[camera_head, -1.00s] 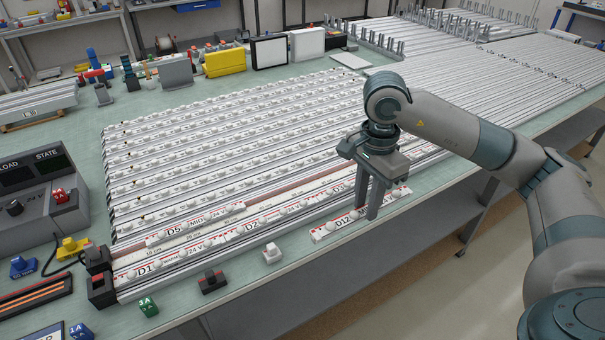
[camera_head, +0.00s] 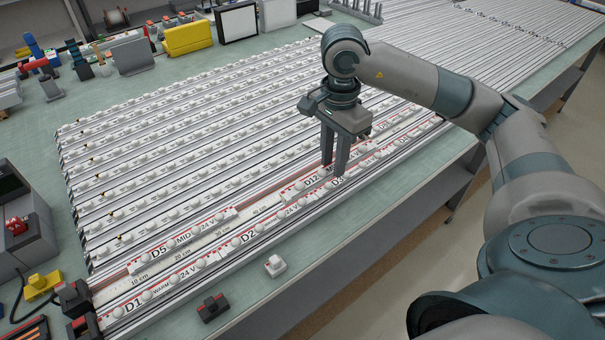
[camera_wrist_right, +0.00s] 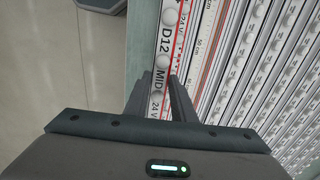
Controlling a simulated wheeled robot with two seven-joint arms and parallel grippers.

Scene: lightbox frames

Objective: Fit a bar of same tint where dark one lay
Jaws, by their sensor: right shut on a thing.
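My right gripper (camera_head: 334,172) is shut on the white D12 bar (camera_head: 304,186), which is marked MID 24 V in the wrist view (camera_wrist_right: 166,45). In the head view, D12 appears just behind the front row, near the D3 bar (camera_head: 345,180). I cannot tell whether it hangs above the strip or touches it. The D5 bar (camera_head: 182,241), also marked MID 24 V, lies in the second row at left. A ruled channel (camera_head: 205,250) with centimetre marks shows beside D5 and toward D12. D1 (camera_head: 160,292) and D2 (camera_head: 255,233) lie in the front row. My left gripper is not in view.
A white block (camera_head: 274,265) and a black block (camera_head: 213,307) stand on the table's front edge. Dark end blocks (camera_head: 76,298) close the rows at left. Several parallel rows of lamp bars (camera_head: 190,150) fill the table behind. A yellow block (camera_head: 188,38) stands at the back.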

